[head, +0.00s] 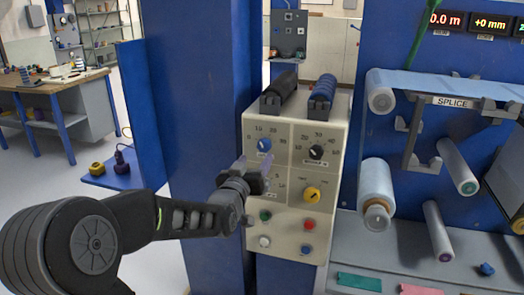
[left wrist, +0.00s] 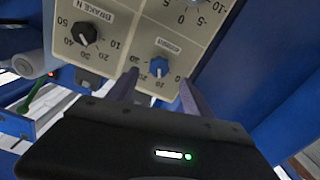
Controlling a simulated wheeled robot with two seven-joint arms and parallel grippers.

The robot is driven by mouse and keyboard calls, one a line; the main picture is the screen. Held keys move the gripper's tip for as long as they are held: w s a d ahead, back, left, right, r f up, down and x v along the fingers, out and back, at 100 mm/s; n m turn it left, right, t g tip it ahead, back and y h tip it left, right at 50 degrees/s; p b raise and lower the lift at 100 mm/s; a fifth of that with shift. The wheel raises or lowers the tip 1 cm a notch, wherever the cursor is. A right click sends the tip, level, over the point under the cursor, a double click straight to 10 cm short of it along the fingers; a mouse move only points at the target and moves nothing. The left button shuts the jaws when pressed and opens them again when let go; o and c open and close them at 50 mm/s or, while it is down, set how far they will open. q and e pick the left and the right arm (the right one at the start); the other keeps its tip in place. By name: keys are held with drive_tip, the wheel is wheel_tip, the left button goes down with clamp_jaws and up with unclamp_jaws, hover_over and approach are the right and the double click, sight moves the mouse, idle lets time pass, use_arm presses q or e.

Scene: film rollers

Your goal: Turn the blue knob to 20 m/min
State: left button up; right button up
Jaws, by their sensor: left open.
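The blue knob (head: 264,145) sits on the upper left dial of the cream control box, beside the black knob (head: 316,152). Small dial numbers surround it, but I cannot read its setting surely. In the left wrist view, turned upside down, the blue knob (left wrist: 158,67) lies between the lines of my two fingers, just past their tips. My left gripper (head: 254,168) is open and empty in front of the box, a little below the knob in the head view. It hides part of the lower left dial. I cannot tell whether a finger touches the knob. My right gripper is not in view.
A blue column (head: 205,130) stands left. Film rollers (head: 376,190) and a splice bar (head: 452,103) are to the right.

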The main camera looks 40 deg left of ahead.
sight(263, 149)
use_arm(q)
drive_tip(key=p+x, duration=0.1)
drive_tip(key=x, duration=0.6)
drive_tip(key=shift+w, duration=0.1)
clamp_jaws()
idle(0.5)
